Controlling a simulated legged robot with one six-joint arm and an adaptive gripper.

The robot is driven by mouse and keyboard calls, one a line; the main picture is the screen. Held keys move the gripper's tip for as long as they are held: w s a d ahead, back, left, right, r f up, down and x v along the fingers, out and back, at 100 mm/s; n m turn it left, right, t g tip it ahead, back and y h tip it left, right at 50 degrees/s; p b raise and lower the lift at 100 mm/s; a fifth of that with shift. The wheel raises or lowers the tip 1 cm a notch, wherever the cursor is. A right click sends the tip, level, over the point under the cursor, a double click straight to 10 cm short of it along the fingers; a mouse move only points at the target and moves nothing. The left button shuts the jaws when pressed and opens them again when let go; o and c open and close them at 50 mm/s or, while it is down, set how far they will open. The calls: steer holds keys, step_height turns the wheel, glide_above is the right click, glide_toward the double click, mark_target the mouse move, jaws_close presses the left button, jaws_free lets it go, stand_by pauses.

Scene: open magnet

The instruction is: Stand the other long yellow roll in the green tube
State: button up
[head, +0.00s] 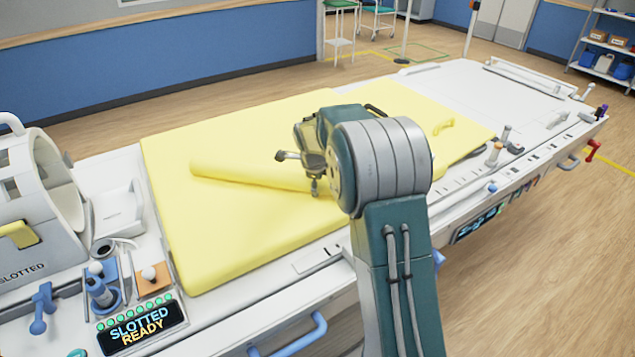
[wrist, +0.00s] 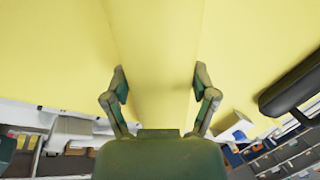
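A long yellow roll (head: 240,173) lies flat on the yellow mattress (head: 215,245) in the head view, partly hidden by my arm. My gripper (head: 298,172) is over its middle part. In the wrist view the roll (wrist: 157,50) runs between the two spread fingers of my gripper (wrist: 160,80). The fingers are open, one on each side of the roll; I cannot tell whether they touch it. I cannot make out a green tube in either view.
A grey ring housing (head: 45,185) stands at the left end of the white table. A "SLOTTED READY" display (head: 140,326) and blue fittings (head: 101,288) are in front of it. A dark rounded object (wrist: 292,85) is close to my gripper's right. The table's far right is mostly clear.

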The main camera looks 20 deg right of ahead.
steer(key=o, duration=0.3)
steer(key=s+a+r+n, duration=0.25)
steer(key=s+r, duration=0.25)
steer(key=r, duration=0.3)
steer(key=s+a+r+n, duration=0.25)
steer(key=s+r, duration=0.35)
steer(key=r, duration=0.3)
steer(key=s+a+f+n+t+y, duration=0.1)
steer(key=s+a+n, duration=0.1)
steer(key=s+n, duration=0.8)
steer(key=s+a+f+n+t+y, duration=0.1)
steer(key=s+a+n, duration=0.2)
steer(key=s+n, duration=0.6)
steer(key=s, duration=0.7)
steer(key=shift+a+n+t, duration=0.2)
steer(key=shift+n+t, duration=0.1)
steer(key=shift+n, duration=0.1)
